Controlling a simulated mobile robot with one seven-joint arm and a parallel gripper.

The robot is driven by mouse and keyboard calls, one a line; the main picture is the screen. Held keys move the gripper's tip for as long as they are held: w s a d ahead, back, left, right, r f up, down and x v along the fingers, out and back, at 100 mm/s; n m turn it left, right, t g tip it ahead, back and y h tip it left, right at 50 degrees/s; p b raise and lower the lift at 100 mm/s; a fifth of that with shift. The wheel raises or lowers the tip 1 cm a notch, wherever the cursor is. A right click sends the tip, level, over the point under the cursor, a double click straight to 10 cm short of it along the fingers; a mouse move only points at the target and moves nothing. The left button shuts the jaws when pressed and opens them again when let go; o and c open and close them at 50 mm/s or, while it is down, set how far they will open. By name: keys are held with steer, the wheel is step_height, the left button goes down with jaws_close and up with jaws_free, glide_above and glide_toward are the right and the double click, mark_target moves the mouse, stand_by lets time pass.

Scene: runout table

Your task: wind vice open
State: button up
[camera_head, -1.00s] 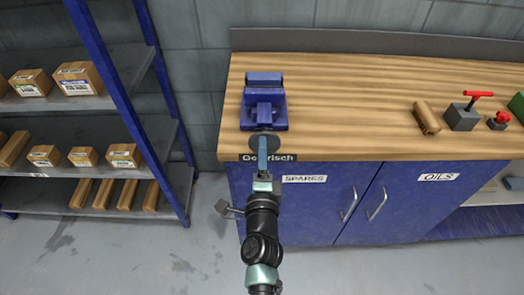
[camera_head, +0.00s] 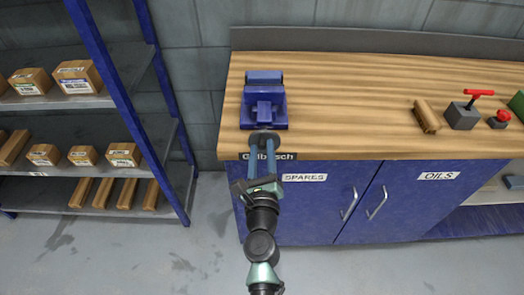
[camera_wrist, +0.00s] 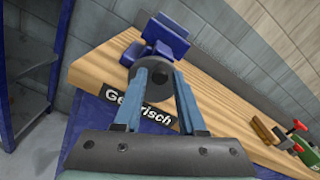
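The blue vice (camera_head: 264,101) stands on the left part of the wooden bench top; it also shows in the wrist view (camera_wrist: 158,38). A dark round disc (camera_wrist: 158,88), which looks like its handwheel, is at the vice's front near the bench edge. My gripper (camera_head: 262,142) is at this disc from the front. Its two blue-grey fingers stand apart, with part of the disc showing between them in the wrist view (camera_wrist: 160,80). I cannot tell whether the fingers press on the disc or only stand around or before it. They hide part of it.
On the bench (camera_head: 350,110) to the right are a brown roll (camera_head: 426,115), a grey block with a red T-handle (camera_head: 463,115) and a red-topped piece (camera_head: 499,119). A shelf rack (camera_head: 150,100) with boxes stands left. Blue cupboards (camera_head: 320,212) are below the bench.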

jaws_close()
steer(key=shift+a+f+n, duration=0.1)
steer(key=shift+a+n, duration=0.1)
steer(key=shift+n, duration=0.5)
steer(key=shift+a+n, duration=0.15)
steer(key=shift+n, duration=0.85)
steer(key=n, duration=0.3)
steer(key=shift+a+f, duration=0.3)
steer(key=shift+a, duration=0.1)
steer(key=shift+n, duration=0.3)
steer(key=n, duration=0.3)
steer(key=shift+a+f, duration=0.2)
steer(key=shift+f, duration=0.15)
